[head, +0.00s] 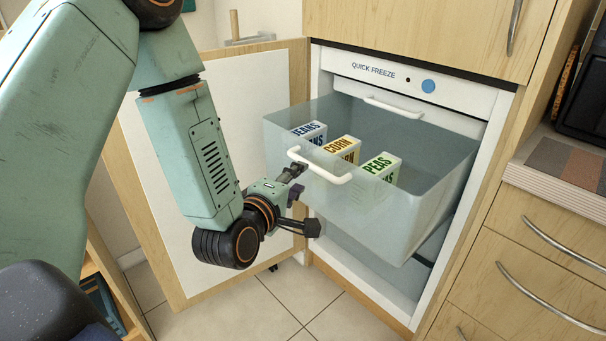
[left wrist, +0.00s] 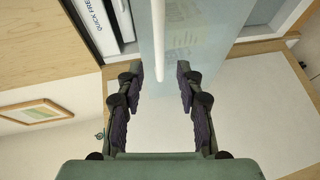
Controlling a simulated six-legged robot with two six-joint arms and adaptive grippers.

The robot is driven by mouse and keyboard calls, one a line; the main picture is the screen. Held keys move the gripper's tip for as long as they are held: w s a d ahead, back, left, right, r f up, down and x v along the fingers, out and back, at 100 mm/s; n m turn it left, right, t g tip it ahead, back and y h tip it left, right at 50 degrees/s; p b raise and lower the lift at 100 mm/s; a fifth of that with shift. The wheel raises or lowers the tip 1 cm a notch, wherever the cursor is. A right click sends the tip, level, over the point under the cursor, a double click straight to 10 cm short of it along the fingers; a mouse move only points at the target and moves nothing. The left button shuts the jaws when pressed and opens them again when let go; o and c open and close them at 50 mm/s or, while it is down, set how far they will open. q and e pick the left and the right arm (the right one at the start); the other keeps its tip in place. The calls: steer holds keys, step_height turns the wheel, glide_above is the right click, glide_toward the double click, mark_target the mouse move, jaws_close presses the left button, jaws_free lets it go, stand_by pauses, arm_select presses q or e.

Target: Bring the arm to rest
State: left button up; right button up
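My left gripper (head: 304,199) is open beside the front of a pulled-out clear freezer drawer (head: 420,215). Its fingers also show spread in the left wrist view (left wrist: 160,78), with nothing gripped. The drawer's white handle (head: 320,168) is close to the upper finger in the head view. In the left wrist view the handle (left wrist: 158,35) runs between the fingertip lines, apart from both fingers. My left arm comes down from the upper left, bent at the elbow. My right gripper is not in view.
The open freezer door (head: 185,190) stands behind my left forearm. Boxes of beans (head: 310,131), corn (head: 342,149) and peas (head: 381,168) stand in the drawer. A wooden drawer cabinet (head: 540,255) is at the right. Tiled floor (head: 290,300) lies open below the gripper.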

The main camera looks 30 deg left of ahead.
arm_select(q)
steer(key=shift+s, duration=0.3)
stand_by(0.4)
steer(key=s+d+f+m+g+h, duration=0.1)
steer(key=s+d+f+m+g, duration=0.1)
steer(key=s+f+m+g, duration=0.35)
steer(key=s+d+f+m+g, duration=0.1)
steer(key=s+f+m+g, duration=0.1)
steer(key=s+f+m, duration=0.5)
steer(key=s+d+f+m+g, duration=0.1)
steer(key=s+f+m+g, duration=0.1)
steer(key=s+f+g, duration=0.2)
steer(key=s+d+f+m+g, duration=0.1)
steer(key=s+f+m+g, duration=0.2)
steer(key=s+f, duration=0.8)
steer(key=s+g, duration=0.1)
steer(key=s, duration=0.4)
steer(key=shift+d+f, duration=0.15)
